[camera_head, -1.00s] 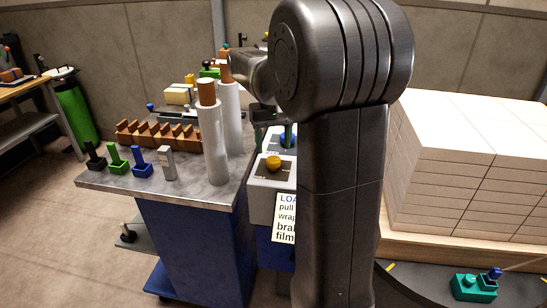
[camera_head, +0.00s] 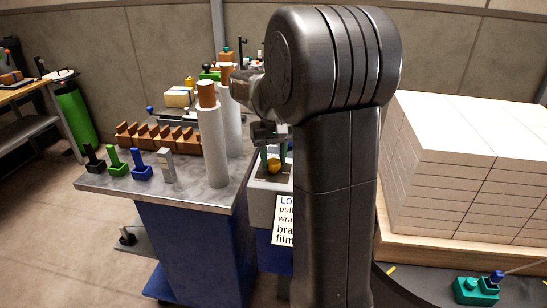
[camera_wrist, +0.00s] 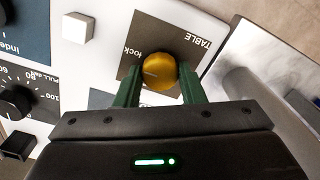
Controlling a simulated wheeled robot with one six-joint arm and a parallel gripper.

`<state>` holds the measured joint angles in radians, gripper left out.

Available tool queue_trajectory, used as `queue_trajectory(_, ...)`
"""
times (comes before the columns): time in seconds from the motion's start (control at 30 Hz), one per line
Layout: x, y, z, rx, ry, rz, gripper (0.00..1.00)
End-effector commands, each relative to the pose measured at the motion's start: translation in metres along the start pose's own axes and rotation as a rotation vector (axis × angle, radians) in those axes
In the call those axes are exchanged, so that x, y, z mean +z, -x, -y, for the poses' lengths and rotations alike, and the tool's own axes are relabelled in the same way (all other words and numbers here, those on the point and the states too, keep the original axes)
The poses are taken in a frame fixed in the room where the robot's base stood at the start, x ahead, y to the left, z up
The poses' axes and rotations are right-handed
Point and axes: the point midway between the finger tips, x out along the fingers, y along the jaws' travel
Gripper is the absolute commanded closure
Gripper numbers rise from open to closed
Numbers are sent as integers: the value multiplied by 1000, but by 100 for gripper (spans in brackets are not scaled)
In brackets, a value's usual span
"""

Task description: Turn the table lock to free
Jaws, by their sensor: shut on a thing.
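The table lock is a round yellow knob on a dark plate marked TABLE (camera_wrist: 190,28), with the word "lock" beside it in the wrist view. The knob (camera_wrist: 160,72) shows a short pale mark on its left side; I cannot tell its exact setting. In the head view the knob (camera_head: 274,167) sits on top of a pale control box (camera_head: 266,206), partly hidden by my arm. My gripper (camera_wrist: 160,88) is shut on the knob, one green finger on each side. In the head view my gripper (camera_head: 275,158) reaches down onto it from above.
A steel-topped table (camera_head: 120,187) beside the box holds tall white film rolls (camera_head: 212,145) and small coloured holders. A stack of white reams (camera_head: 470,170) stands right. The wrist view shows a black dial (camera_wrist: 14,102) and a white square button (camera_wrist: 77,27) nearby.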

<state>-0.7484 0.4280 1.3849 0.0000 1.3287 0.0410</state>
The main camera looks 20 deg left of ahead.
Motion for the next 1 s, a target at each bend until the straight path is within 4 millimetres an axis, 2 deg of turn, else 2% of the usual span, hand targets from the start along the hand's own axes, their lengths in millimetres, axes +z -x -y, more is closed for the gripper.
queue_trajectory(0.37, 0, 2, 0, 0, 111, 1, 87)
queue_trajectory(1.0, 0, 3, 0, 0, 688, 1, 87)
